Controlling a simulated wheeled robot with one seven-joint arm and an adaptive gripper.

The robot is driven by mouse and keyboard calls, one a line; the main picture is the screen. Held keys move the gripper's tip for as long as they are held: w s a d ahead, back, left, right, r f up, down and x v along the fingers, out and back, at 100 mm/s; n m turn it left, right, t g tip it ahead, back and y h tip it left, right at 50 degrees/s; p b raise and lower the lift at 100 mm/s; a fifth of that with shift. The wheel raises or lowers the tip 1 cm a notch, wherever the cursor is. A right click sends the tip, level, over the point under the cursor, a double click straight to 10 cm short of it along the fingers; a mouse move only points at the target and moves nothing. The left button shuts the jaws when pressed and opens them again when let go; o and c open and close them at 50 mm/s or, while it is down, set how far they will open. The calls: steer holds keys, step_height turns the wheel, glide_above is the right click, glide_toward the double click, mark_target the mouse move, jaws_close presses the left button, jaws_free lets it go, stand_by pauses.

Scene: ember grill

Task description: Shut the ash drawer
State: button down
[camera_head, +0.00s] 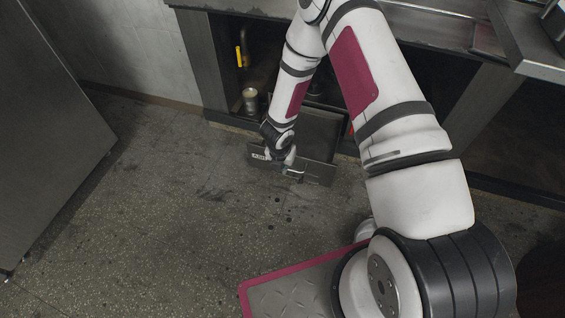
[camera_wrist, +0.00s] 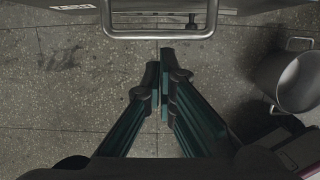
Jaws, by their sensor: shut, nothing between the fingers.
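The ash drawer (camera_head: 318,176) stands pulled out from under the grill counter at floor level. In the head view its dark tray shows behind the front panel, which has a white label at its left end. In the wrist view the drawer front (camera_wrist: 250,8) runs along the top edge, with its pale bar handle (camera_wrist: 160,35) sticking out towards me. My gripper (camera_head: 292,170) is low in front of the panel. In the wrist view my gripper (camera_wrist: 162,80) is shut and empty, its teal fingers together just below the handle over the floor. I see no contact with the handle.
A grey metal pot (camera_wrist: 300,85) with a handle is at the right in the wrist view. A can (camera_head: 250,100) and a yellow-handled thing (camera_head: 239,56) are in the left bay under the counter (camera_head: 225,12). The floor to the left is clear, up to a grey metal panel (camera_head: 45,130).

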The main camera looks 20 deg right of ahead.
steer(key=w+d+f, duration=0.1)
steer(key=w+d+f+b, duration=0.1)
steer(key=w+f, duration=0.1)
steer(key=shift+w+d+f, duration=0.15)
steer(key=shift+d+f, duration=0.05)
steer(key=shift+w+d, duration=0.25)
steer(key=shift+w, duration=0.1)
